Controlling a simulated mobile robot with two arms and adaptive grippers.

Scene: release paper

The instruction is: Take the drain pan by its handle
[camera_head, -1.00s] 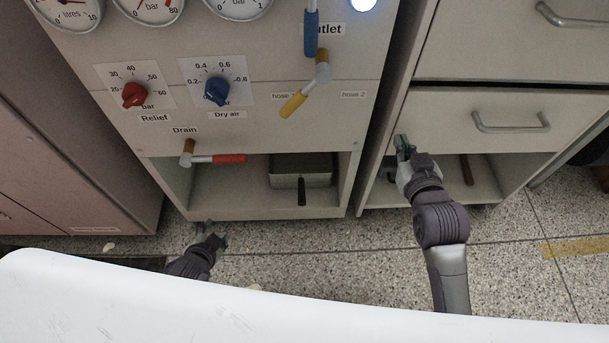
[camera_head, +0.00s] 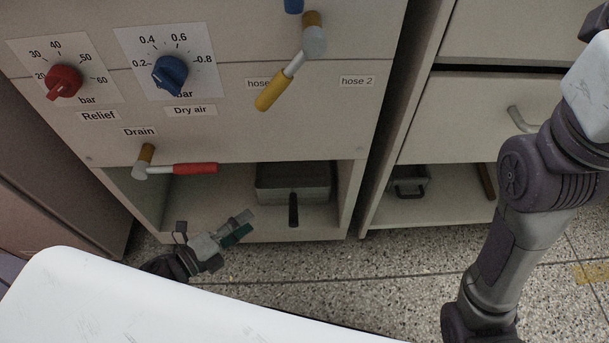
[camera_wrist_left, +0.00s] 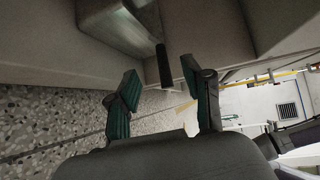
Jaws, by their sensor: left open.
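The drain pan (camera_head: 292,177) is a grey metal tray in the open lower bay of the panel cabinet. Its dark handle (camera_head: 293,209) points out toward me. My left gripper (camera_head: 243,227) is open, just left of the handle and lower in the head view. In the left wrist view, the pan (camera_wrist_left: 118,24) is at the top and the handle (camera_wrist_left: 163,66) shows between the two green fingertips (camera_wrist_left: 158,71). I cannot tell whether they touch it. My right arm rises at the right of the head view, with its gripper fingers out of frame.
The red-handled drain valve (camera_head: 195,169) juts out above the bay's left part. A yellow-handled valve (camera_head: 272,92) is higher up. A dark handled container (camera_head: 409,182) sits in the right cabinet's lower bay. A white surface (camera_head: 150,310) fills the foreground.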

